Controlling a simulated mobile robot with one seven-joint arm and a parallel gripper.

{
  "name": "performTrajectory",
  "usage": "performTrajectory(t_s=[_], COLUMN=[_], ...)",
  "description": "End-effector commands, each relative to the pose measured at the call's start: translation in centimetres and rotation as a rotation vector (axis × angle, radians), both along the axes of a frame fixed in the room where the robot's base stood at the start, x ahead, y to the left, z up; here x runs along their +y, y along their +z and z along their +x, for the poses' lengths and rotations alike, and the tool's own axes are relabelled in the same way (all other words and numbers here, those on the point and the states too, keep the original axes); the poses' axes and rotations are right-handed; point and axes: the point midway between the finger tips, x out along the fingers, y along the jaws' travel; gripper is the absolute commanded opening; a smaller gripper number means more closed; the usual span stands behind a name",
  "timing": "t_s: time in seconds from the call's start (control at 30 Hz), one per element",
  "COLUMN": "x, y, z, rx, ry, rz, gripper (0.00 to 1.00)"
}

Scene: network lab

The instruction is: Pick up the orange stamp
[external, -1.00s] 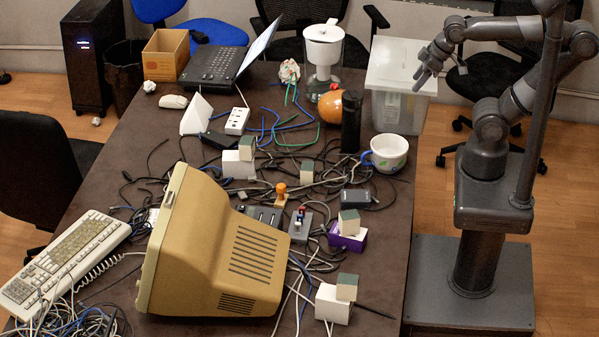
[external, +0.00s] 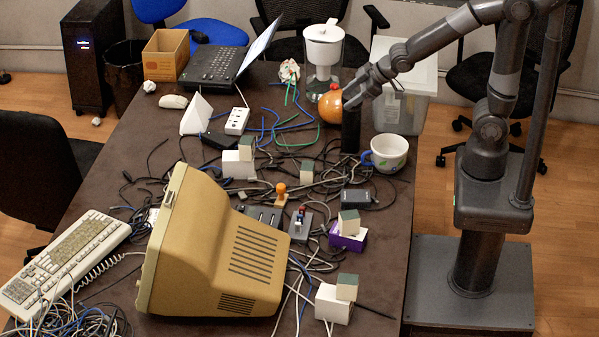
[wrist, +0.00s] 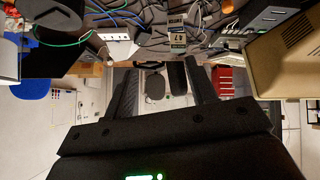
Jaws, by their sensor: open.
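The orange stamp (external: 281,193) stands upright near the middle of the table in the external view, just right of the beige monitor and among cables. I cannot make out the stamp for sure in the wrist view.
The beige monitor (external: 215,255) is a large obstacle beside the stamp. A grey switch box (external: 300,225) and tangled cables surround the stamp.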

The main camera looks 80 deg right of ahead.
Motion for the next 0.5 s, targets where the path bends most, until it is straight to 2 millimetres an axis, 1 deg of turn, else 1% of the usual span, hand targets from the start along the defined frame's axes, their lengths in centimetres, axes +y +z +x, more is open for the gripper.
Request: performTrajectory(t_s=[0.03,0.2,0.3,0.5], x=[0.5,2.4,3.7,6.7], y=[-1.3,-4.7,-6.9,-11.4], z=[1.2,4.8,6.5,8.8], rx=[-0.008,-0.076,-0.114,-0.192], ry=[0.025,0.116,0.171,0.275], rz=[-0.001,0.015,0.034,0.103], gripper=[0.52,0.52,0.52,0.52])
